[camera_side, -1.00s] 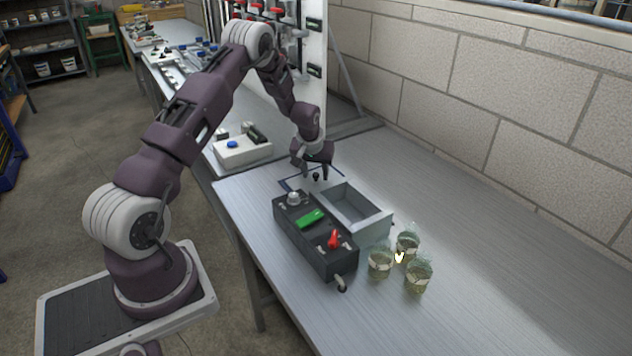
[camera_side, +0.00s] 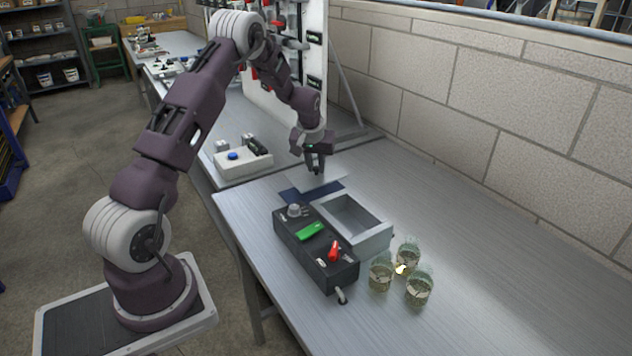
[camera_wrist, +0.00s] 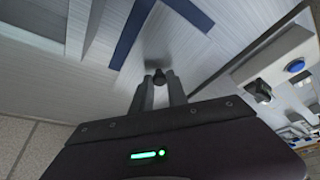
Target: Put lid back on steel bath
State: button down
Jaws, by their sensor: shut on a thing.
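The steel bath (camera_side: 350,222) is an open, rectangular metal basin on the bench, with its inside visible and empty-looking. Its lid (camera_side: 322,181) is a flat, pale steel plate, held behind the bath just above a dark blue mat (camera_side: 297,196). My gripper (camera_side: 316,171) points down over the lid and is shut on its knob. In the wrist view, the black knob (camera_wrist: 159,77) sits between the fingertips (camera_wrist: 160,92). A blue strip of the mat (camera_wrist: 131,32) shows beside the plate there.
A black control box (camera_side: 315,250) with green and red parts stands against the bath's left side. Three glass beakers (camera_side: 381,277) stand close to its front. A white box with a blue button (camera_side: 243,161) sits at the back left. The bench's right side is clear.

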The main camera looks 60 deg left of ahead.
aim_at(317, 169)
jog(key=r, duration=0.3)
jog(key=shift+d+r, duration=0.15)
jog(key=shift+d, duration=0.1)
jog(key=shift+w+d+r, duration=0.1)
jog(key=shift+d+r, duration=0.15)
jog(key=shift+d, duration=0.25)
jog(key=shift+w+d+r, duration=0.1)
jog(key=shift+d+r, duration=0.1)
jog(key=shift+d, duration=0.25)
jog(key=s+d+r, duration=0.2)
jog(key=d, duration=0.7)
jog(key=s+d+r, duration=0.1)
jog(key=d+r, duration=0.1)
jog(key=d, duration=0.6)
notch_tip(317, 169, down, 7)
jog(key=shift+r, duration=0.2)
jog(key=shift+s+f, duration=0.1)
jog(key=shift+f, duration=0.05)
jog(key=c, duration=1.2)
grip_release()
jog(key=shift+c, duration=0.2)
